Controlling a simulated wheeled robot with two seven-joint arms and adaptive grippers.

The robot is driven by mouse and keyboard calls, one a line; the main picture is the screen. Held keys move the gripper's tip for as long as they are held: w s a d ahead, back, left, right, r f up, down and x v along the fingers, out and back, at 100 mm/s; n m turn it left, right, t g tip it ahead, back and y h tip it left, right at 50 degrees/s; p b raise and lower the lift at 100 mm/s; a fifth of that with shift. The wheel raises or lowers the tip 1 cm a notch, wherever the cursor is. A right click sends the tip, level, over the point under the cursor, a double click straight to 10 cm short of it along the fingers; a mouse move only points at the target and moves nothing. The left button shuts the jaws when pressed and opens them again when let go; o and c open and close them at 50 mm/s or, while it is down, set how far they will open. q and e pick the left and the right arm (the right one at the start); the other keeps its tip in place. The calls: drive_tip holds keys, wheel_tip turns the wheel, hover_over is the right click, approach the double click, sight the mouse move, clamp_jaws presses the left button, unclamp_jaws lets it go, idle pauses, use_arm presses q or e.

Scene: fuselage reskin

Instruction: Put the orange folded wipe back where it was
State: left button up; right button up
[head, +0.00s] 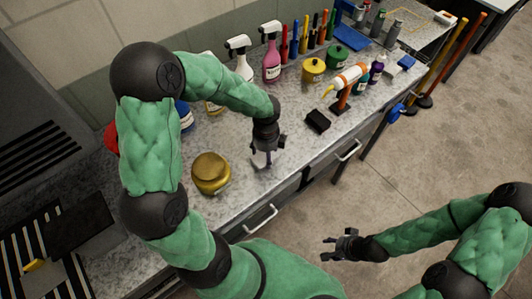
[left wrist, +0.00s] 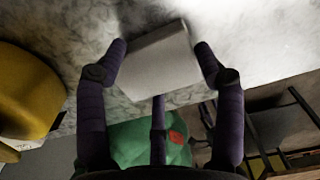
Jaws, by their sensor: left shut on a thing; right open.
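My left gripper (head: 266,160) is low over the grey speckled worktop (head: 240,205), near its front edge, right of a gold round tin. In the left wrist view its fingers (left wrist: 160,48) are closed on a pale grey-white flat folded piece (left wrist: 158,57). The piece looks pale, not orange, in this light. In the head view only a small light part of this folded piece (head: 261,159) shows between the fingers. Whether it touches the worktop, I cannot tell. I see no clearly orange folded wipe. My right gripper (head: 329,243) is open and empty, over the floor away from the worktop.
The gold tin (head: 211,173) stands close left of my left gripper. A black block (head: 317,121) and an orange-and-white tube (head: 347,78) on a stand are to the right. Spray bottles (head: 271,55), yellow (head: 313,69) and green (head: 338,57) tins stand behind. The worktop between has free room.

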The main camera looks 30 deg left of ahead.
use_arm(q)
drive_tip(key=o, duration=1)
drive_tip(key=shift+f, duration=0.1)
wheel_tip(320, 180, up, 12)
drive_tip(key=p, duration=0.3)
drive_tip(key=shift+r, duration=0.2)
